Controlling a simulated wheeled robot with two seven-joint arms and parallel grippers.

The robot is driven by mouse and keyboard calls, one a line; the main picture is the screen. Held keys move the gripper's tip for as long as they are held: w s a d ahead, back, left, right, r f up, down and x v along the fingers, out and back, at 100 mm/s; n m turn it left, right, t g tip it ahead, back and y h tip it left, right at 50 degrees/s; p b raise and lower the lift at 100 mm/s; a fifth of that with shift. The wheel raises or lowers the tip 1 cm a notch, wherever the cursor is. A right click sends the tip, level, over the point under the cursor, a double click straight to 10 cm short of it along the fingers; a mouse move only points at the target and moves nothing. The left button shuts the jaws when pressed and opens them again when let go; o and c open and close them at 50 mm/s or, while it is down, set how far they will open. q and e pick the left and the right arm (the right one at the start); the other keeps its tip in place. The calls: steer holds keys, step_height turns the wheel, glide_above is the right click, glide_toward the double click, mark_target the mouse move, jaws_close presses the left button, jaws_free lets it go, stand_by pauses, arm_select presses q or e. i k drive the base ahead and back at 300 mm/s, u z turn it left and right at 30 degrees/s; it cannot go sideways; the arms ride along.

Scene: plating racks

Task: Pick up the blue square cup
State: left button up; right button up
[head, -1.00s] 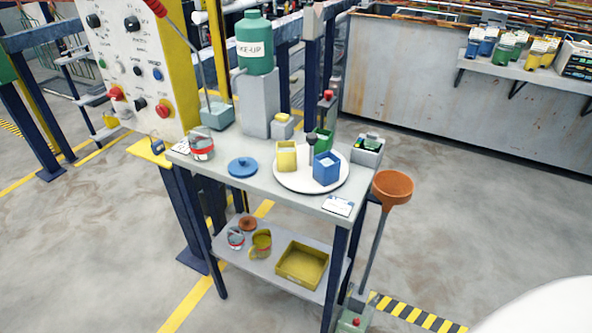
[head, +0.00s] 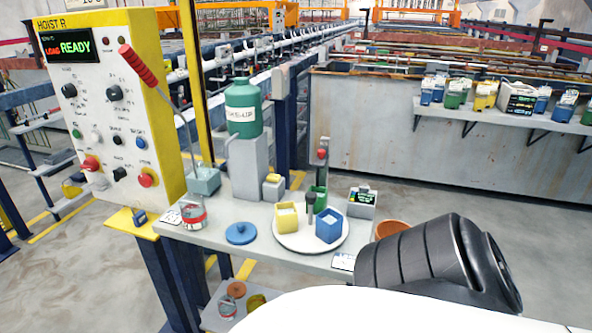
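The blue square cup (head: 329,227) stands upright on a round white plate (head: 289,241) on the grey table. It is on the right side of the plate. A yellow square cup (head: 287,217) is on the plate's left side and a green cup (head: 317,199) is behind them. A dark upright handle stands between the cups. A dark ribbed part of my arm is at the lower right, with its fingers not visible. Neither gripper's fingers show in the head view.
A blue round lid (head: 240,233) and a red-and-clear jar (head: 194,213) sit left of the plate. A small grey device (head: 361,203) stands right of it. A green bottle (head: 243,108) stands on a grey block behind. An orange funnel (head: 392,229) is beside the table's right edge.

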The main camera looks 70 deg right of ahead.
mark_target(328, 227)
steer(key=i, duration=0.9)
steer(key=u, duration=1.55)
steer(key=i, duration=0.45)
steer(key=z, duration=3.6)
